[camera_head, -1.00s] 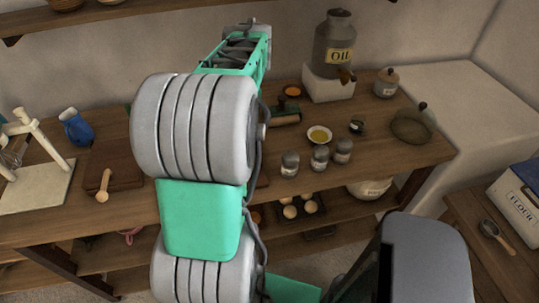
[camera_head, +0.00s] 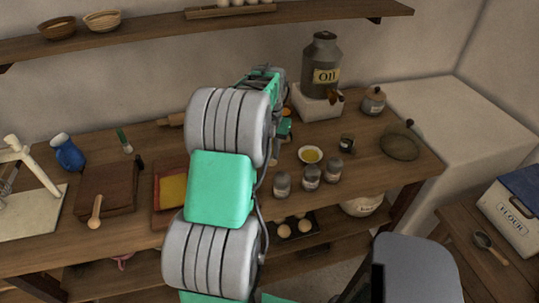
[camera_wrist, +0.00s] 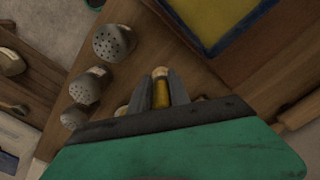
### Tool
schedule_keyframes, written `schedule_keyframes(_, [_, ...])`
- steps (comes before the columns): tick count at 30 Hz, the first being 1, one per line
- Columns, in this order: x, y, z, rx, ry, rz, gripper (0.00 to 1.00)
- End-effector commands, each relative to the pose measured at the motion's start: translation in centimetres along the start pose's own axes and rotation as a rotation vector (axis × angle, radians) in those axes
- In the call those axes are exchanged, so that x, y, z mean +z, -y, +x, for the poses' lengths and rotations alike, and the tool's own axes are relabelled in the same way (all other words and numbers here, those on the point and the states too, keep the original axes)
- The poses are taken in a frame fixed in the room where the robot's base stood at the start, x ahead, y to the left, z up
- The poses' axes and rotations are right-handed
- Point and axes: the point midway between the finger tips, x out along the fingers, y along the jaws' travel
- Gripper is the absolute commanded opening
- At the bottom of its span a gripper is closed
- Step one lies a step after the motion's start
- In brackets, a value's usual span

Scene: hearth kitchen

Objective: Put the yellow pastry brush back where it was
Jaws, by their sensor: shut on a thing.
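My gripper (camera_wrist: 163,92) is shut on the yellow pastry brush (camera_wrist: 160,93); a yellow part and a pale tan end show between the fingers in the wrist view. In the head view my arm hides the brush, and the fingertips cannot be made out. The gripper is over the worktop (camera_head: 405,180), near several grey-topped shakers (camera_wrist: 112,42) and a board with a yellow sheet (camera_wrist: 205,18). A green-handled brush (camera_head: 124,141) lies at the back left of the worktop.
A bowl of yellow liquid (camera_head: 310,155) stands behind the shakers (camera_head: 311,177). An oil can (camera_head: 322,62) on a white block stands at the back. A shelf (camera_head: 160,32) runs above.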

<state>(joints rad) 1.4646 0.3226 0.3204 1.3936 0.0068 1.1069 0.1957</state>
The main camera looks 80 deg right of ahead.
Motion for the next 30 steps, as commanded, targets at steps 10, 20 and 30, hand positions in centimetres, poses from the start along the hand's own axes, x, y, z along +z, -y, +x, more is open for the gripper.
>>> schedule_keyframes(10, [-1.0, 0.8, 4.1, 0.000, 0.001, -0.001, 0.00])
schedule_keyframes(20, [-1.1, 0.9, 5.0, -0.001, -0.002, -0.001, 0.00])
schedule_keyframes(30, [-1.1, 0.8, 4.9, -0.001, -0.002, -0.001, 0.45])
